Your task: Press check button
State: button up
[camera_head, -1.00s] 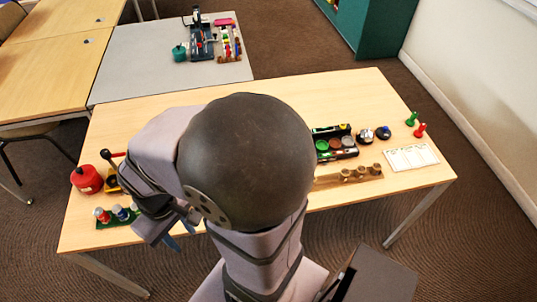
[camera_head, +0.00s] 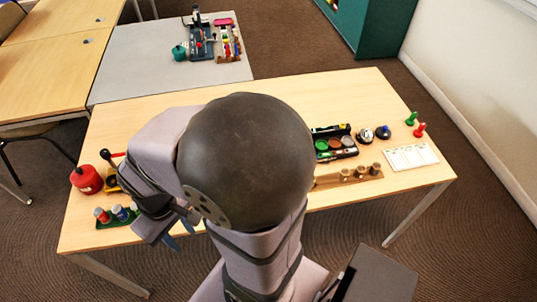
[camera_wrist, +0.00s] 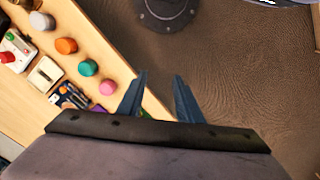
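Two small round dark-based devices, one with a white top (camera_head: 365,135) and one with a blue top (camera_head: 383,131), stand on the right part of the table in the head view. I cannot tell which thing is the check button. In the wrist view a pale box with a green and red top (camera_wrist: 14,48) and a cream box (camera_wrist: 45,73) lie at the left. My gripper (camera_head: 178,235) is at the table's front left edge, far from the round devices. In the wrist view my gripper (camera_wrist: 160,95) has its two blue fingers apart, with nothing between them.
A red canister (camera_head: 87,180) and a green tray of small cylinders (camera_head: 117,216) are at the left. A black tray of coloured discs (camera_head: 333,144), a wooden peg rack (camera_head: 350,176), a white card (camera_head: 411,157) and green and red pegs are at the right. My arm hides the table's middle.

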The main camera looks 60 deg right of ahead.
grip_shut()
dwell(1.5)
